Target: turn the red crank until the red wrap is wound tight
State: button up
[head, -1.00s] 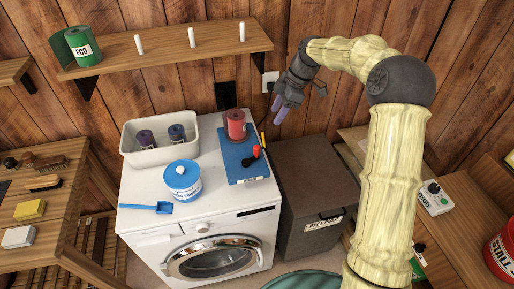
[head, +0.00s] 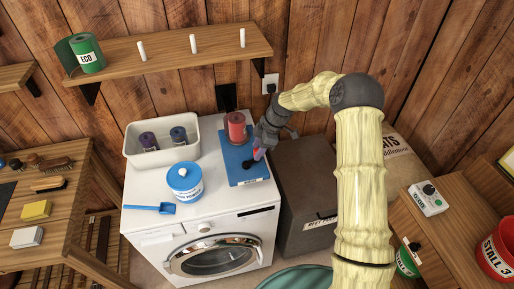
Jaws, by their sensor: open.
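The red wrap (head: 236,126) stands as an upright roll on a blue board (head: 240,172) at the right rear of the washing machine's top. The red crank (head: 256,154) is at the board's right side, mostly hidden by my fingers; its black arm (head: 248,164) shows below. My gripper (head: 259,151) is open and points down at the crank from the upper right, with its fingers at the handle. I cannot tell whether they touch it. How tightly the wrap is wound is too small to tell.
A white bin (head: 162,140) with two dark rolls, a blue tub (head: 185,188) and a blue scoop (head: 152,208) share the washing machine (head: 205,226). A wooden shelf (head: 170,52) hangs above. A dark feed bin (head: 300,180) stands to the right.

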jog(key=shift+x, duration=0.75)
grip_shut()
